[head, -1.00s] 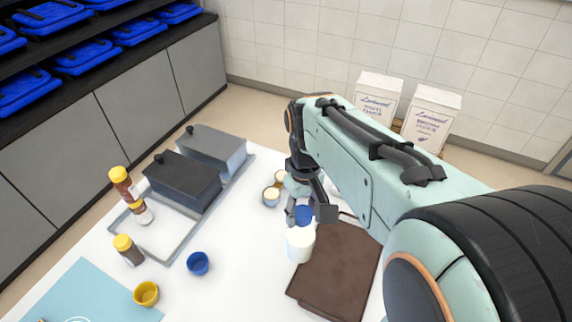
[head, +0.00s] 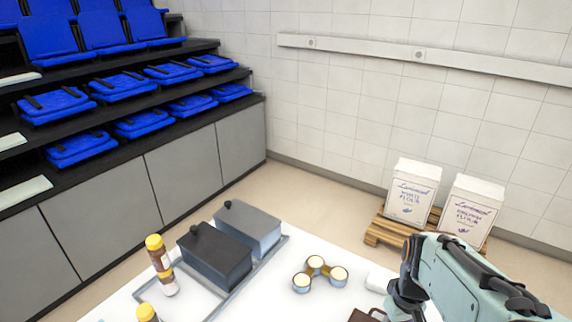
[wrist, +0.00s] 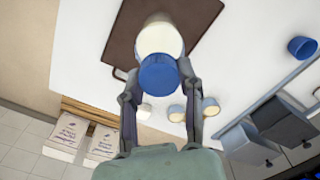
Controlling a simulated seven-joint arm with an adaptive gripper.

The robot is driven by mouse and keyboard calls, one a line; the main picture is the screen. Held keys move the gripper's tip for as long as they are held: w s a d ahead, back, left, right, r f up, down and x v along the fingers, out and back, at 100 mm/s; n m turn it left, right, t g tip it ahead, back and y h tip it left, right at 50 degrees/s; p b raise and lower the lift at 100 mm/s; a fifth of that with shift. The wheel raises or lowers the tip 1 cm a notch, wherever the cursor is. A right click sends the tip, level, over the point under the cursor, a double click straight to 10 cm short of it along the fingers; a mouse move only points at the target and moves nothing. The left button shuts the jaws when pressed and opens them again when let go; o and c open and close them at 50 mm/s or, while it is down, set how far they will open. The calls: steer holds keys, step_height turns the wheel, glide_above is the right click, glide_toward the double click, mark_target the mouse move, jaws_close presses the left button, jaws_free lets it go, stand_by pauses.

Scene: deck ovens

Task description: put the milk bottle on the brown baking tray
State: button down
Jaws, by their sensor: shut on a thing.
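The milk bottle, white with a blue cap (wrist: 160,73), is between the two fingers of my gripper (wrist: 158,84) in the wrist view. The gripper is shut on it near the cap, and the white body (wrist: 160,38) points away from the camera. The brown baking tray (wrist: 124,30) is behind the bottle in that view, and the bottle overlaps it. I cannot tell how high above the tray it is. In the head view only a dark corner of the tray (head: 363,316) shows at the bottom edge. The bottle and my fingertips are out of sight there.
Several small pale-topped cups (head: 316,266) and a white object (head: 380,281) stand near my wrist. Dark (head: 215,257) and grey lidded boxes are on the left, beside yellow-capped shakers (head: 158,252). A blue cup (wrist: 301,47) sits apart. Flour bags (head: 412,191) stand on a pallet behind.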

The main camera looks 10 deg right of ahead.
steer(key=w+d+f, duration=0.1)
steer(key=w+f, duration=0.2)
steer(key=f, duration=0.4)
steer(key=shift+w+d+f, duration=0.15)
steer(key=shift+d+f, duration=0.2)
steer(key=shift+d, duration=0.05)
steer(key=c, duration=0.7)
jaws_free()
steer(key=shift+f, duration=0.15)
step_height(320, 180, up, 12)
steer(key=shift+n+y, duration=0.4)
steer(key=shift+n, duration=0.2)
steer(key=s+a, duration=1)
steer(key=a, duration=0.1)
steer(key=s+a, duration=0.5)
steer(key=shift+s+a, duration=0.1)
steer(key=shift+a, duration=0.2)
